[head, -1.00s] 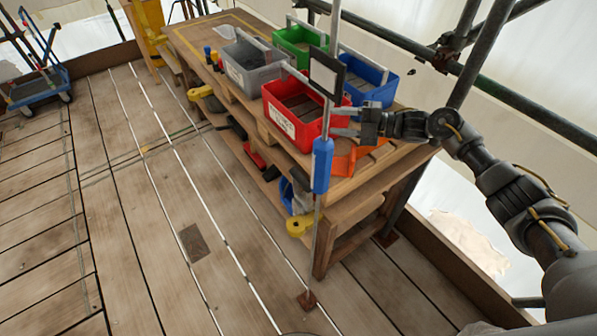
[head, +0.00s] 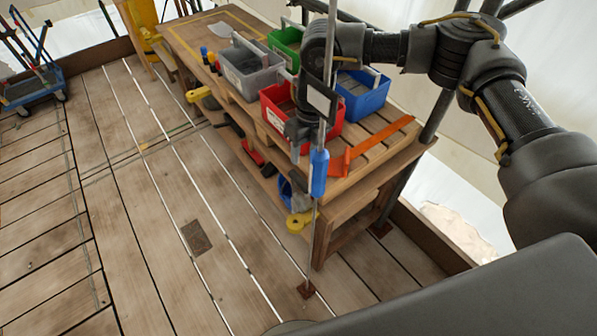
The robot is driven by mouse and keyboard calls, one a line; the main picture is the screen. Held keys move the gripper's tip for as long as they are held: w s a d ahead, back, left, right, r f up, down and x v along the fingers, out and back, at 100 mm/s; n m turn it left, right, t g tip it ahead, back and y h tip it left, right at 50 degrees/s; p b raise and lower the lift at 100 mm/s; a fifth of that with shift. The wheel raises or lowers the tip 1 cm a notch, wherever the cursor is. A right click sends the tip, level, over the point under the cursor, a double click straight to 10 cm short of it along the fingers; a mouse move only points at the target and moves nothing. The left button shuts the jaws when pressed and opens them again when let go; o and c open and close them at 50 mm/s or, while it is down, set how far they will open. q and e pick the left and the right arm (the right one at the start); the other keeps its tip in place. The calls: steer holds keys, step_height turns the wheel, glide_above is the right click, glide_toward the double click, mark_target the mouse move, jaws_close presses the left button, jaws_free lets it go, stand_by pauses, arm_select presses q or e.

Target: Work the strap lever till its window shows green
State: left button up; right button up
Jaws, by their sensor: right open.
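No part is clearly recognisable as the strap lever, and no green window can be made out. A thin metal pole (head: 314,228) stands in front of the bench, with a blue sleeve (head: 319,172) and a dark-framed pale panel (head: 319,99) above it. My right gripper (head: 297,148) points down at the front of the red crate (head: 328,132), left of the pole and just above the blue sleeve. It is open and appears empty; its fingertips are small and dark here. I cannot tell whether it touches anything. My left gripper is out of view.
The wooden bench (head: 362,187) also holds a grey crate (head: 250,80), a blue crate (head: 365,104), a green crate (head: 283,36) and an orange angled piece (head: 378,145). Yellow and dark items sit on its lower shelf. The plank floor to the left is mostly clear.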

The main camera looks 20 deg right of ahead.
mark_target(299, 177)
steer(key=f+p, duration=0.1)
steer(key=f, duration=0.1)
steer(key=a+f+p, duration=0.1)
steer(key=f, duration=0.2)
steer(key=f+p, duration=0.1)
steer(key=f, duration=0.2)
steer(key=shift+s+a+f, duration=0.15)
steer(key=shift+s+a, duration=0.05)
steer(key=shift+s, duration=0.05)
steer(key=shift+a+f, duration=0.1)
steer(key=shift+f, duration=0.5)
jaws_close()
steer(key=shift+f, duration=0.1)
